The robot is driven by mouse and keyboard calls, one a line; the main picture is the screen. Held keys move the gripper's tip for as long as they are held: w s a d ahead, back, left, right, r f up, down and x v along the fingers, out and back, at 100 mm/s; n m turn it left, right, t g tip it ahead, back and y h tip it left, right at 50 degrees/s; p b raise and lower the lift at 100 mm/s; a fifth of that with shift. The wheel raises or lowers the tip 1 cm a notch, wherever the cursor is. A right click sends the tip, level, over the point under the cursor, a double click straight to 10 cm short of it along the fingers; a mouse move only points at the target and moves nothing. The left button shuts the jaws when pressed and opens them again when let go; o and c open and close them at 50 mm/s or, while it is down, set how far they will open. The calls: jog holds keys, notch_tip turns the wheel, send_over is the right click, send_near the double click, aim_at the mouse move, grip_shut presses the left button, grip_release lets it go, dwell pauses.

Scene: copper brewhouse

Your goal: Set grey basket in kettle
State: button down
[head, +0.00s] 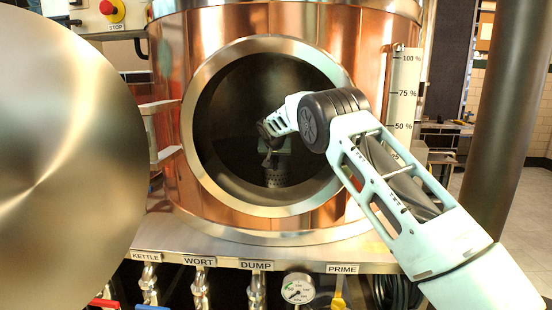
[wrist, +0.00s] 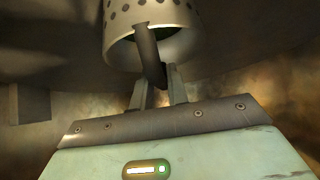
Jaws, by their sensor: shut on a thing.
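The copper kettle (head: 230,214) stands in front of me with its round steel-rimmed opening facing me. My arm reaches through the opening. My gripper (head: 269,160) is inside, in the dark interior. The grey basket (head: 277,178), a perforated cylinder, hangs below the gripper inside the kettle. In the wrist view the basket (wrist: 170,45) shows its holes and open rim, and a dark handle bar (wrist: 150,55) crosses it. My gripper's fingers (wrist: 160,88) are shut on that handle. Whether the basket touches the kettle floor cannot be told.
A large round metal door (head: 60,150) stands open at the left. Below the opening is a ledge (head: 300,262) with labels KETTLE, WORT, DUMP and PRIME, with valves and a gauge (head: 298,288). A dark pillar (head: 512,110) stands at the right. A level scale (head: 404,90) is beside the opening.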

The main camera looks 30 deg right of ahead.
jog(key=shift+f, duration=0.25)
jog(key=c, duration=1.3)
grip_release()
jog(key=shift+b+v, duration=1.05)
jog(key=shift+v, duration=1.8)
jog(key=shift+s+r, duration=0.1)
jog(key=shift+a, duration=0.1)
jog(key=b+v, duration=0.1)
jog(key=v, duration=1.6)
jog(key=shift+s+r, duration=0.15)
jog(key=shift+r, duration=0.05)
